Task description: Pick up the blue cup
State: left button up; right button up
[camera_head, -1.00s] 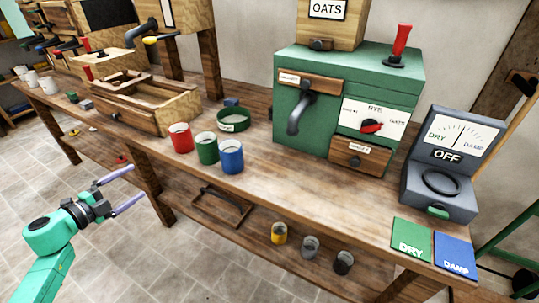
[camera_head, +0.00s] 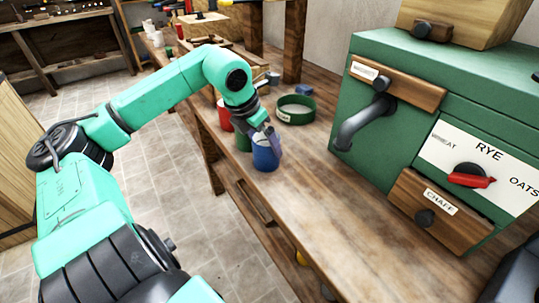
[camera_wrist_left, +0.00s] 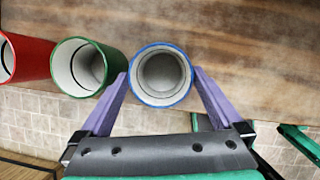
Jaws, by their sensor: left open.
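The blue cup (camera_head: 265,156) stands upright near the front edge of the wooden bench. In the left wrist view it shows from above as a blue rim around a pale inside (camera_wrist_left: 161,76). My left gripper (camera_head: 270,136) is at the cup, and in the left wrist view its two purple fingers (camera_wrist_left: 161,92) are open, one on each side of the cup's near part. I cannot tell whether either finger touches it. My right gripper is in neither view.
The green cup (camera_wrist_left: 86,68) stands close beside the left finger, with the red cup (camera_wrist_left: 24,58) beyond it. A green ring-shaped dish (camera_head: 296,110) lies behind the cups. The green mill box (camera_head: 400,120) stands to the right. Bare bench (camera_head: 310,195) lies between.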

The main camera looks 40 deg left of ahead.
pick_arm(q)
jog(key=x, duration=0.5)
jog(key=shift+s+f, duration=0.15)
jog(key=shift+f, duration=0.3)
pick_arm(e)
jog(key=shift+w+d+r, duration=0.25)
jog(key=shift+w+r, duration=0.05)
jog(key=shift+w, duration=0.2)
pick_arm(q)
jog(key=c, duration=1.3)
jog(key=shift+c, duration=0.2)
jog(key=shift+w+r, duration=0.2)
notch_tip(320, 180, up, 20)
jog(key=p, duration=0.1)
jog(key=shift+p, duration=0.3)
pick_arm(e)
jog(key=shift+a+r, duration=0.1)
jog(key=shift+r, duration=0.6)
pick_arm(q)
jog(key=shift+s+f, duration=0.1)
jog(key=shift+f, duration=0.05)
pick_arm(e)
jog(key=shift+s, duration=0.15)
